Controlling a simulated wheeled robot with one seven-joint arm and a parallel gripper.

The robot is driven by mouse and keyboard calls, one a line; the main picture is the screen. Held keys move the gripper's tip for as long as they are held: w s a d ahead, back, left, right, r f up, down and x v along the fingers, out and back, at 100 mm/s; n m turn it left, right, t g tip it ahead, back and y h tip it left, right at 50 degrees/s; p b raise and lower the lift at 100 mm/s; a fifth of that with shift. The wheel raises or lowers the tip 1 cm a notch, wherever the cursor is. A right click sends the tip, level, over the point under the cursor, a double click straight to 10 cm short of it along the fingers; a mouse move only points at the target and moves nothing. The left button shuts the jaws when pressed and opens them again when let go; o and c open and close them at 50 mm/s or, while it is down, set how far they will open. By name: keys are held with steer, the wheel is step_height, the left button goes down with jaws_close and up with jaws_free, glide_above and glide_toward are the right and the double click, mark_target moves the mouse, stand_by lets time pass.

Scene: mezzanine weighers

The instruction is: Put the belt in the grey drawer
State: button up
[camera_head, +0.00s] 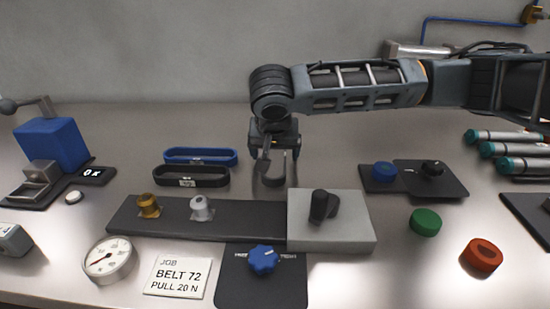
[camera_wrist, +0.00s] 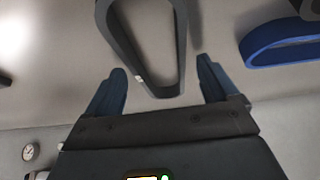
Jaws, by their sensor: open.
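My gripper (camera_head: 277,160) is open and points down over the table. A dark grey belt loop (camera_wrist: 182,45) lies between and beyond its fingers in the wrist view, with a small pale mark on one side. In the head view this grey belt (camera_head: 274,183) shows just under the gripper, partly hidden by it. To its left lie a blue belt (camera_head: 200,150) and a black belt (camera_head: 191,182) with a small label I cannot read. The blue belt also shows in the wrist view (camera_wrist: 278,55). I cannot make out a grey drawer in either view.
A dark rail (camera_head: 240,233) with brass and silver posts joins a grey block (camera_head: 331,240) with a black knob. A card (camera_head: 178,276) reads "BELT 72 PULL 20 N". A dial (camera_head: 107,259), a blue knob (camera_head: 264,259), and green (camera_head: 425,222) and red (camera_head: 481,254) discs stand around.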

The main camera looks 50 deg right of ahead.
steer(key=c, duration=1.2)
